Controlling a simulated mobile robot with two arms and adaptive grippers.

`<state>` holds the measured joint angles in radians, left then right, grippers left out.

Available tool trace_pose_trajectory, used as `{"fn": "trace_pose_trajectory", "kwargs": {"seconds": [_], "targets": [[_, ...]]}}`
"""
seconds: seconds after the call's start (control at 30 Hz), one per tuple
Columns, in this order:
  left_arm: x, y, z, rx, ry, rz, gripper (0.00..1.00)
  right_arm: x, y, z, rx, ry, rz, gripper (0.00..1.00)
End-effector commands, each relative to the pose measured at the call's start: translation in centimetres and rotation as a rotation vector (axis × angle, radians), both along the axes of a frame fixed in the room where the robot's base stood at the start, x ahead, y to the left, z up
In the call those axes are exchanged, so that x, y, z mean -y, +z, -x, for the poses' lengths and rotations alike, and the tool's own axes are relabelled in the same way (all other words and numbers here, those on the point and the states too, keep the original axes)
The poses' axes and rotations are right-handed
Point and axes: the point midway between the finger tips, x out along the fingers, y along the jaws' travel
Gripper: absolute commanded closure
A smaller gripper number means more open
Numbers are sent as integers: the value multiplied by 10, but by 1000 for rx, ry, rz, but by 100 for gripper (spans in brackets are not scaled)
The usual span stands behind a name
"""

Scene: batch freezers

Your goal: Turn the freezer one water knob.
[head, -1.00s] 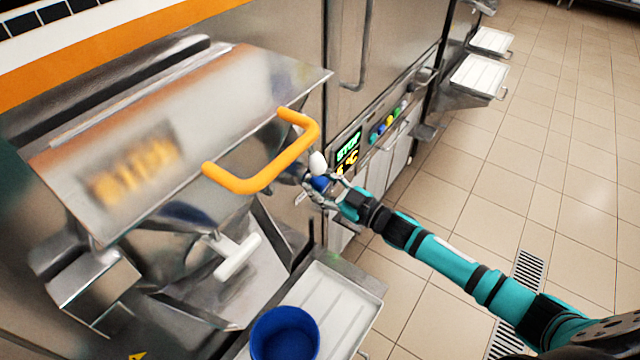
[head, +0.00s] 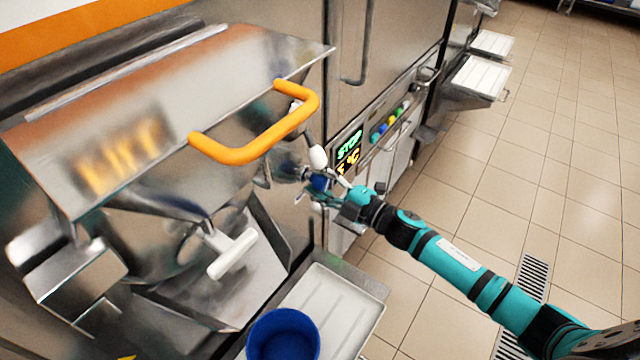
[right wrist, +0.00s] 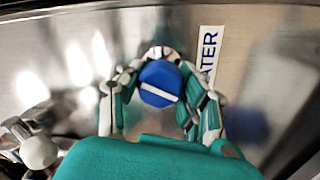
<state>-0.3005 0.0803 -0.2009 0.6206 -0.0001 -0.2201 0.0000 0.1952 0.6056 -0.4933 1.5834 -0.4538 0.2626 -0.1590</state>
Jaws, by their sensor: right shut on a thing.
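The water knob is a round blue knob with a white bar across it (right wrist: 160,84), on the steel panel beside a label reading "ATER" (right wrist: 209,52) in the right wrist view. The white bar is slightly tilted. My right gripper (right wrist: 160,90) is shut on the knob, with a finger on each side. In the head view the right gripper (head: 325,188) is at the freezer's front, below the orange handle (head: 262,142), and the blue knob (head: 319,182) shows partly between its fingers. My left gripper is not in view.
A white ball-ended lever (head: 317,157) stands just above the right gripper. A lit display (head: 349,152) is right of it. A white tray (head: 335,305) with a blue bucket (head: 283,335) sits below. The tiled floor at right is clear.

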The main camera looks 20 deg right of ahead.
Motion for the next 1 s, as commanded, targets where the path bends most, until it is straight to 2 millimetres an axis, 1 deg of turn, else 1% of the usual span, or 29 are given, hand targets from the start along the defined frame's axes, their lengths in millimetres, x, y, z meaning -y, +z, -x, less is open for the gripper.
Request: {"fn": "trace_pose_trajectory", "kwargs": {"seconds": [0.03, 0.3, 0.83, 0.87, 1.0], "targets": [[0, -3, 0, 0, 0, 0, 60, 0, -2, 0, 15, 1, 21, 96], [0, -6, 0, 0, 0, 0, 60, 0, -1, 0, 68, 1, 90, 96], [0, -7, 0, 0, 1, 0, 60, 0, -1, 1, 79, 1, 105, 95], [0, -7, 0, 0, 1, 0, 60, 0, -1, 1, 79, 1, 105, 60], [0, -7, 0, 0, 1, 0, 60, 0, -1, 0, 79, 1, 105, 41]]}}
